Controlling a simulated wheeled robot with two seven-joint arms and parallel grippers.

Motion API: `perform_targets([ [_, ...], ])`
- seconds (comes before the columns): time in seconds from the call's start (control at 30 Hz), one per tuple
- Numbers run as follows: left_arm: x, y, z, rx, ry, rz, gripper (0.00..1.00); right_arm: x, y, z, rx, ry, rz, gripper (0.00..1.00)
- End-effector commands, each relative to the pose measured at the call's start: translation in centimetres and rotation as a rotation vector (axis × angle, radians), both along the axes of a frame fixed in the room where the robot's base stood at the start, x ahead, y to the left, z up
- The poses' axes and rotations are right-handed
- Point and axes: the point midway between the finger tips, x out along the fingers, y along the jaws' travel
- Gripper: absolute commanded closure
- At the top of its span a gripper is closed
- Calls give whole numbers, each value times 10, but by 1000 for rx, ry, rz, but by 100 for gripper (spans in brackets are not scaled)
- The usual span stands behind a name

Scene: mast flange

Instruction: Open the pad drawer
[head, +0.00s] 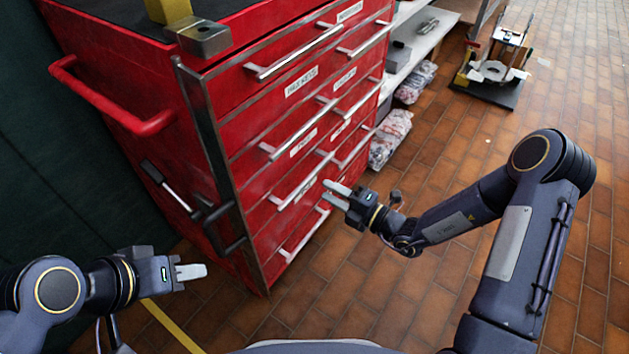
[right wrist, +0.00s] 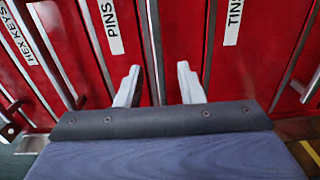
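A red drawer cabinet (head: 235,165) stands at the left in the head view, its labelled drawers shut and fitted with pale bar handles. I cannot read a pad label on any of them. In the right wrist view, labels read HEX KEYS (right wrist: 17,32), PINS (right wrist: 111,27) and TINS (right wrist: 233,22). My right gripper (head: 337,194) is open and empty in front of the lower drawers. Its fingers (right wrist: 160,86) point at the red drawer fronts; I cannot tell whether they touch. My left gripper (head: 190,271) is low at the left, its fingers overlapping, away from the handles.
A red side rail (head: 115,105) sticks out from the cabinet's left side. A metal block (head: 204,37) sits on the cabinet top. Shelves (head: 415,42) with bagged items (head: 390,138) stand beyond the cabinet. A black-based stand (head: 492,72) is at the back right. Tiled floor lies open to the right.

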Motion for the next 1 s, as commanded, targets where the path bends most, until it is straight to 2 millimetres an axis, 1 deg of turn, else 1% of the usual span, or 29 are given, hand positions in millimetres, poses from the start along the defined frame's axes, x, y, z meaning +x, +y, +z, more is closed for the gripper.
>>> perform_targets([
  [0.3,0,0,-15,0,0,0,64,28,40,0,-1,-5,5,65],
  [0.4,0,0,-18,0,0,0,64,35,51,0,-1,-4,4,65],
  [0.57,0,0,-20,0,0,0,64,42,60,1,-2,-2,3,65],
  [0.83,0,0,-20,0,0,0,64,43,61,2,-2,-3,2,65],
  [0.87,0,0,-20,0,0,0,64,43,61,2,-2,-3,2,68],
  [1.0,0,0,-20,0,0,0,64,43,61,2,-2,-3,2,86],
])
